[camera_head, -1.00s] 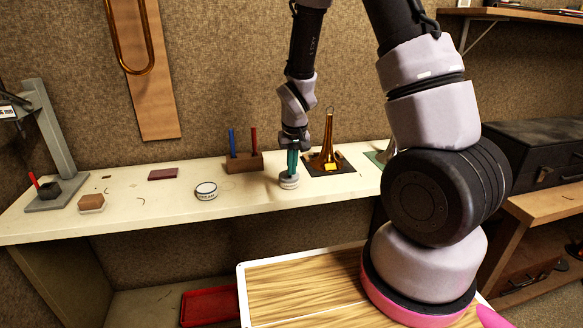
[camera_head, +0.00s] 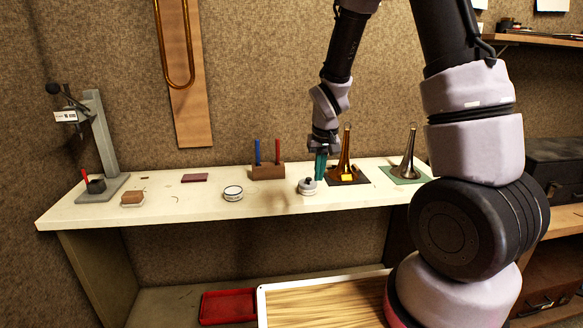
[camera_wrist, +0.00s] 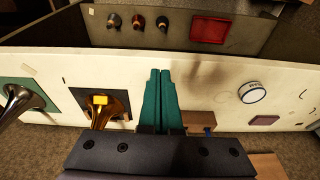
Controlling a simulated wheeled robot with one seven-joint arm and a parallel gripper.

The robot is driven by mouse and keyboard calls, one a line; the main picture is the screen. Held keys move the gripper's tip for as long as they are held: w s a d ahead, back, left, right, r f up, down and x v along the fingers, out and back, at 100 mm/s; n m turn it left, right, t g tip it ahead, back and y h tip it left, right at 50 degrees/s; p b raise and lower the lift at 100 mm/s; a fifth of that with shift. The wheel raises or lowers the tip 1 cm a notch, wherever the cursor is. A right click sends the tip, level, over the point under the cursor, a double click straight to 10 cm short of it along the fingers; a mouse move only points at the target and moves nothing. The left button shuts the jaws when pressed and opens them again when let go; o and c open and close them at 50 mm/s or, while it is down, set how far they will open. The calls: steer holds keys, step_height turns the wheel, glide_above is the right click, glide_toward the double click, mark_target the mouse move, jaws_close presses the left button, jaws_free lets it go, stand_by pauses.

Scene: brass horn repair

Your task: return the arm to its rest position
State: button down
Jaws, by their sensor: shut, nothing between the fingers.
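My gripper (camera_head: 320,167) has teal fingers pointing down over the white bench (camera_head: 220,208), with my arm reaching in from the upper right. In the wrist view, the two fingers (camera_wrist: 160,74) lie side by side, shut, with nothing held between them. In the head view the fingertips overlap the right edge of a small round tin (camera_head: 308,187) with a dark knob; I cannot tell whether they touch it. I do not see that tin in the wrist view, where the fingers may hide it.
A brass bell on a dark mat (camera_head: 345,165) stands just right of the gripper; another bell (camera_head: 408,165) stands farther right. A wooden block with blue and red tools (camera_head: 268,172) is left. Another round tin (camera_head: 233,193) and a grey stand (camera_head: 102,140) are farther left.

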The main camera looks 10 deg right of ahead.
steer(key=s+d+r+m+t+y, duration=0.1)
steer(key=s+d+r, duration=0.15)
steer(key=r, duration=0.65)
steer(key=s+d+r+m+t, duration=0.1)
steer(key=s+r, duration=0.3)
steer(key=r, duration=0.4)
steer(key=s+d+r+m+t+y, duration=0.1)
steer(key=s+r+t, duration=0.1)
steer(key=s+r, duration=0.9)
steer(key=s, duration=0.2)
steer(key=shift+s+d+r+m+t, duration=0.15)
steer(key=shift+s+d+m+t, duration=0.15)
steer(key=shift+d+m, duration=0.1)
